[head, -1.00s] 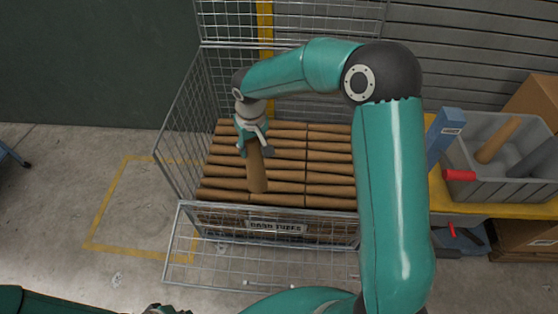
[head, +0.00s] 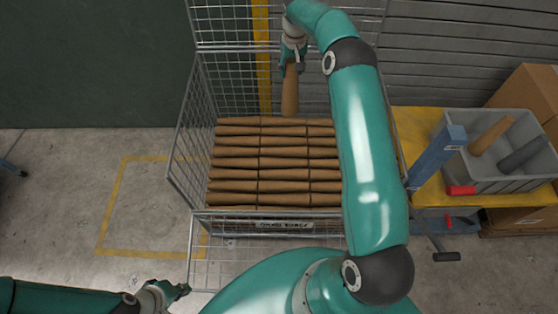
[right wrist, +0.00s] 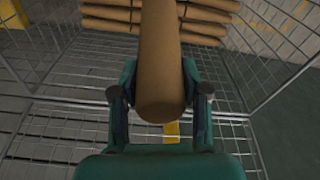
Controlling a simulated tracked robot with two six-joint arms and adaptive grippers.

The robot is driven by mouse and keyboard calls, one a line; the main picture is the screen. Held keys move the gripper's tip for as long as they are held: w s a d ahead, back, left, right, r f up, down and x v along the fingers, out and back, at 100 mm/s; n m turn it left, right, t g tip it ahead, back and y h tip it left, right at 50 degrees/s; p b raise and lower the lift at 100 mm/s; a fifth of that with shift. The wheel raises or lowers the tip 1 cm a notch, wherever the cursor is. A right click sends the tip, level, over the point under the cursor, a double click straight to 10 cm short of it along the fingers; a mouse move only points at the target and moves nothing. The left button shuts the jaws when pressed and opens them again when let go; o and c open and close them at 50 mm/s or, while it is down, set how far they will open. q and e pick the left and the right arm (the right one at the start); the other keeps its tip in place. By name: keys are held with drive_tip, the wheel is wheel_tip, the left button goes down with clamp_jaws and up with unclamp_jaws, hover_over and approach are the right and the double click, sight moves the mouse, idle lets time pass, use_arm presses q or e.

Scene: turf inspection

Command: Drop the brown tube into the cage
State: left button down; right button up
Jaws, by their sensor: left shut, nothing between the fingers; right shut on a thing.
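My right gripper (head: 292,62) is shut on a brown tube (head: 290,95), which hangs upright near the back of the cage, above the stacked tubes. The held tube (right wrist: 161,60) also shows between both fingers in the right wrist view. The wire cage (head: 188,135) holds stacked rows of brown tubes (head: 275,165); its front panel is folded down, with a label below the stack. My left gripper (head: 168,292) is at the bottom left of the head view, shut and empty, away from the cage.
Right of the cage, a yellow bench (head: 420,118) carries a grey bin (head: 475,180) with a brown tube and a dark cylinder in it. Floor left of the cage is clear.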

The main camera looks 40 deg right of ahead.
sight(293, 62)
drive_tip(key=shift+s+d+f+b, duration=0.1)
drive_tip(key=shift+f+b, duration=0.4)
drive_tip(key=shift+f, duration=0.75)
drive_tip(key=shift+s+d+f+b, duration=0.1)
drive_tip(key=shift+f+b, duration=0.35)
drive_tip(key=shift+f, duration=0.75)
drive_tip(key=o, duration=1.2)
drive_tip(key=r, duration=0.8)
drive_tip(key=s+r, duration=0.1)
drive_tip(key=r, duration=0.2)
drive_tip(key=shift+s+a+r, duration=0.1)
drive_tip(key=shift+a+r, duration=0.3)
